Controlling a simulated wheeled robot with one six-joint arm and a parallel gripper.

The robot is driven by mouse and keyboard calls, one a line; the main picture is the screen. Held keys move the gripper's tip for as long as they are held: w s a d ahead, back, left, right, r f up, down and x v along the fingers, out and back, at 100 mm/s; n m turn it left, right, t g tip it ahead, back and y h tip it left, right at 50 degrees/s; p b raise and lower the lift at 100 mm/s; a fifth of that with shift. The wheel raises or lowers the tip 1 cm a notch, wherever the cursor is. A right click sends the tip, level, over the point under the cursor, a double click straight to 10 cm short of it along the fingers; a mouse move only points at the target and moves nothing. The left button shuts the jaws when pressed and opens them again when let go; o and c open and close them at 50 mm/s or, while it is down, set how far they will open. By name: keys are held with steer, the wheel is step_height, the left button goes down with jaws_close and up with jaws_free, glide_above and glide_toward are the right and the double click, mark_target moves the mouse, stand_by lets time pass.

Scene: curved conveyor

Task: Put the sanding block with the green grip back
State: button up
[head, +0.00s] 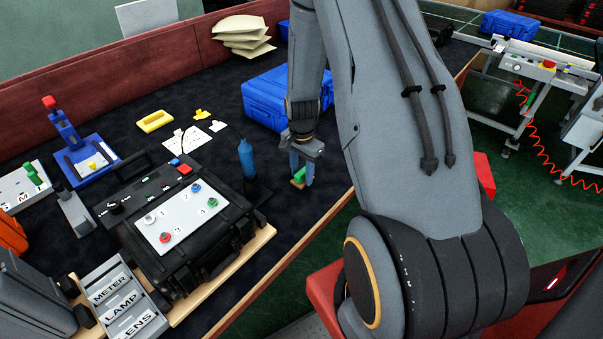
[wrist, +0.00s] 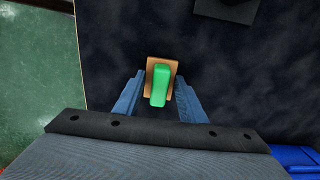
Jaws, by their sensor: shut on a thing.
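The sanding block with the green grip (head: 299,176) is at my gripper (head: 302,178), over the dark table mat near the table's right edge. In the wrist view the block (wrist: 159,82) has a tan base and a green grip on top. My gripper (wrist: 158,98) has its two blue-grey fingers on either side of the block, shut on it. Whether the block touches the mat is hard to tell.
A blue case (head: 283,97) lies behind my gripper. A blue bottle-shaped thing (head: 247,158) stands to the left, beside a black case (head: 185,220) with a button panel.

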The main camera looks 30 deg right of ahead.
mark_target(302, 172)
steer(key=o, duration=1)
steer(key=shift+o, duration=0.2)
step_height(302, 172, up, 11)
steer(key=b, duration=0.3)
steer(key=s+a+r+n, duration=0.4)
steer(key=s+a+n, duration=0.3)
steer(key=s+a+r+n+t, duration=0.1)
steer(key=s+a+r+n, duration=0.3)
steer(key=s+a+n, duration=0.3)
steer(key=shift+s+a+r, duration=0.4)
steer(key=shift+s+a, duration=0.2)
